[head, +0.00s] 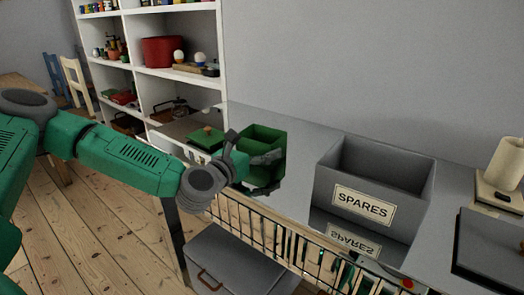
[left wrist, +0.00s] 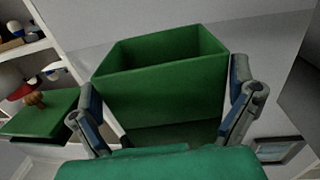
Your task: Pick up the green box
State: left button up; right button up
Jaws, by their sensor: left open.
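The green box (head: 264,141) is an open-topped box standing on the grey counter in the head view, partly hidden by my left gripper. It also shows in the left wrist view (left wrist: 160,88), where its near wall faces the camera. My left gripper (head: 252,170) is in front of the box. In the left wrist view the fingers (left wrist: 168,102) are spread wide, one near each side of the box. I cannot tell whether they touch it. A green lid with a knob (head: 206,138) lies on the counter left of the box. My right gripper is in neither view.
A grey bin labelled SPARES (head: 362,205) stands right of the box on the counter (head: 305,150). White shelves (head: 150,50) rise behind left.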

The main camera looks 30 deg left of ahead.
pick_arm(q)
jog(key=c, duration=0.8)
jog(key=shift+o, duration=0.2)
